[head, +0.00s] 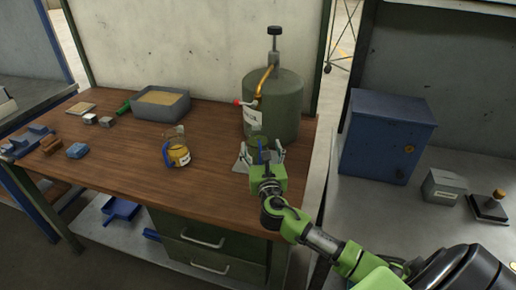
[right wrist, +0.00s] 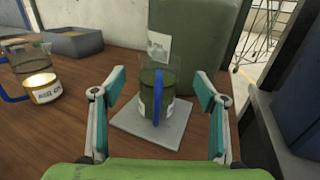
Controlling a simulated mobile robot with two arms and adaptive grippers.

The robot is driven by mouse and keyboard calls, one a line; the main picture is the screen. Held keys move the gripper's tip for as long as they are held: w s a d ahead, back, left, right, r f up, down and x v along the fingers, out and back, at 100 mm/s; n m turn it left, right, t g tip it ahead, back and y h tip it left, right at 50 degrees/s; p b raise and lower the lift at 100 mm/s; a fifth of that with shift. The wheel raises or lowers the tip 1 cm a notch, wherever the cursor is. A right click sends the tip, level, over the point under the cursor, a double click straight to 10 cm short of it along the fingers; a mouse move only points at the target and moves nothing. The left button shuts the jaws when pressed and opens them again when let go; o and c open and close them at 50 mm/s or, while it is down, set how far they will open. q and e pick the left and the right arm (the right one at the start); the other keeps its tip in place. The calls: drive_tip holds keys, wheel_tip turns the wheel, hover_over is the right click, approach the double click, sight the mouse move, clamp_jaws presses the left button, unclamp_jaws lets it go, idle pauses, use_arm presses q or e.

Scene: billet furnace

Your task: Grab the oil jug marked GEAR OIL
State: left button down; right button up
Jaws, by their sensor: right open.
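A clear jug with a blue handle and greenish contents (right wrist: 148,92) stands upright on a grey square plate (right wrist: 174,135) in the right wrist view. Its side label is turned away and not readable. My right gripper (head: 262,154) is open, its fingers on either side of this jug with visible gaps, the handle facing me. In the head view the gripper largely hides that jug. A second jug with amber oil and a blue handle (head: 178,152) stands to the left on the bench; its white label (right wrist: 47,93) is too small to read surely. My left gripper is not in view.
A large green tank (head: 285,105) with a brass tap stands close behind the plate. A grey tray (head: 160,104) and small blocks lie left on the wooden bench (head: 125,180). A blue cabinet (head: 385,135) stands right. Bench front between jugs is clear.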

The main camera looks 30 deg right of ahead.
sight(259, 140)
drive_tip(key=shift+w+d, duration=0.3)
drive_tip(key=shift+w, duration=0.35)
drive_tip(key=shift+w+d+f, duration=0.15)
drive_tip(key=shift+w+d, duration=0.05)
drive_tip(key=shift+w, duration=0.15)
drive_tip(key=shift+w+d, duration=0.1)
drive_tip(key=shift+w, duration=0.05)
drive_tip(key=shift+w+d+r+p, duration=0.25)
drive_tip(key=shift+w+p, duration=0.1)
drive_tip(key=shift+w, duration=0.2)
drive_tip(key=x, duration=0.3)
drive_tip(key=shift+f, duration=0.2)
drive_tip(key=shift+w+d, duration=0.1)
drive_tip(key=shift+w, duration=0.3)
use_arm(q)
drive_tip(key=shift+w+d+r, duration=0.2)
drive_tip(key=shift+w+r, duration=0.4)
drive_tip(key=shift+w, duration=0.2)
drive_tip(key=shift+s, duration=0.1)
use_arm(e)
drive_tip(key=shift+s, duration=0.1)
